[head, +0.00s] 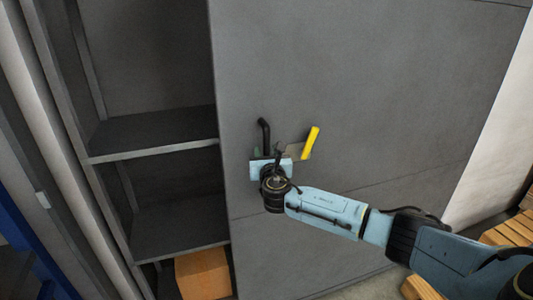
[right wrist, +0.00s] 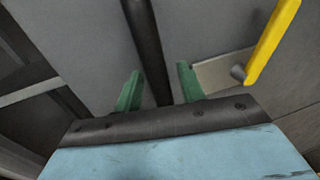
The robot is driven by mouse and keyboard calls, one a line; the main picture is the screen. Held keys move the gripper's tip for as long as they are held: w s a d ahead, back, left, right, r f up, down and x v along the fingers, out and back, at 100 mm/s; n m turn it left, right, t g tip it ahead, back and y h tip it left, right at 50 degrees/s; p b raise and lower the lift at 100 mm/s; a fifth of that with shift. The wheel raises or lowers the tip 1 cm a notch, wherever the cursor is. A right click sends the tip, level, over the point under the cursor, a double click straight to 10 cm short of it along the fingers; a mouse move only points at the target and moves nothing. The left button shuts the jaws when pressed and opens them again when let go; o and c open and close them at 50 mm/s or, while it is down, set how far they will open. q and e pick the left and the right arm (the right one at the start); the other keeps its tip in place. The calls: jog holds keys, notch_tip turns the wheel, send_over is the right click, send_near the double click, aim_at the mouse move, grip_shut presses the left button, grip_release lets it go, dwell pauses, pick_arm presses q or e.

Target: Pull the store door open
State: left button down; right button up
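The store door (head: 370,90) is a large flat grey panel in the head view. A black upright bar handle (head: 264,133) and a yellow lever (head: 311,142) on a pale plate are mounted near its left side. My right gripper (head: 271,152) is at the handle's lower part. In the right wrist view, its two green fingers (right wrist: 159,70) stand apart with the black handle (right wrist: 144,35) running between them. A gap shows on both sides of the bar, so the fingers look open. The yellow lever (right wrist: 272,40) is right of the fingers. My left gripper is out of view.
Left of the door's edge is an open dark bay with shelves (head: 152,136) and a cardboard box (head: 203,274) at the bottom. Wooden pallets (head: 511,231) lie on the floor at the right, near a white wall (head: 500,140). A blue frame (head: 30,245) stands at lower left.

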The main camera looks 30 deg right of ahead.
jog(key=shift+c, duration=0.3)
grip_shut()
